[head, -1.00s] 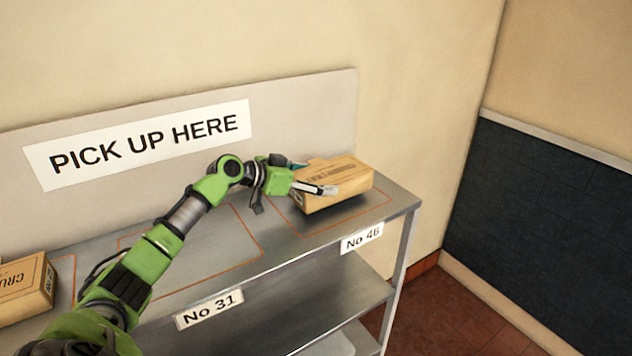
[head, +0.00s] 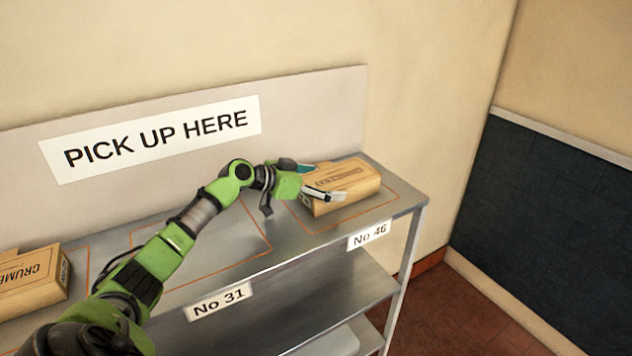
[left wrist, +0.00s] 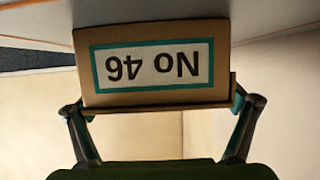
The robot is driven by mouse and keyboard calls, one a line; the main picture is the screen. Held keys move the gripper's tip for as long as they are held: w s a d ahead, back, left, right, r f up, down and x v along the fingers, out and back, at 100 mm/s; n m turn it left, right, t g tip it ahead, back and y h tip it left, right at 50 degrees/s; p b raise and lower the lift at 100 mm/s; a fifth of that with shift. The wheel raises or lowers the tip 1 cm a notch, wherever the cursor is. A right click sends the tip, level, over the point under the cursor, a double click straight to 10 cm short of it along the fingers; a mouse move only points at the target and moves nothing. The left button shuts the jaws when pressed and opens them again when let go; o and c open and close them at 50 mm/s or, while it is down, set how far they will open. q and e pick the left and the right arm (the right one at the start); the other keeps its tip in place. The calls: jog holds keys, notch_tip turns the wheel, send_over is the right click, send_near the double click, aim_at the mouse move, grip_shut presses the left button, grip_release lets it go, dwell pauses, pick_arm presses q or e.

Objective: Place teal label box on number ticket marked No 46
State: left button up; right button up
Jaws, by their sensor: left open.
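The teal label box (head: 350,182) is a brown carton with dark print. It sits on the shelf top inside the orange outline behind the white ticket No 46 (head: 369,234). In the left wrist view, the box (left wrist: 155,98) shows a teal-bordered label reading No 46, upside down. My left gripper (head: 322,182) is open at the left end of the box, with one finger along its front side and the other towards its back. Whether the fingers touch the box, I cannot tell. My right gripper is not in view.
Another brown carton (head: 30,283) stands at the far left of the shelf. The outlined space behind ticket No 31 (head: 219,301) holds no box. A PICK UP HERE sign (head: 150,139) is on the back panel. A lower shelf (head: 300,295) lies below.

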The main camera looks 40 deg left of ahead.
pick_arm(q)
jog(key=b+v, duration=0.4)
jog(key=v, duration=0.6)
jog(key=shift+f, duration=0.15)
jog(key=shift+b+v, duration=0.35)
jog(key=shift+v, duration=0.75)
jog(key=shift+w+r, duration=0.1)
jog(key=shift+r, duration=0.2)
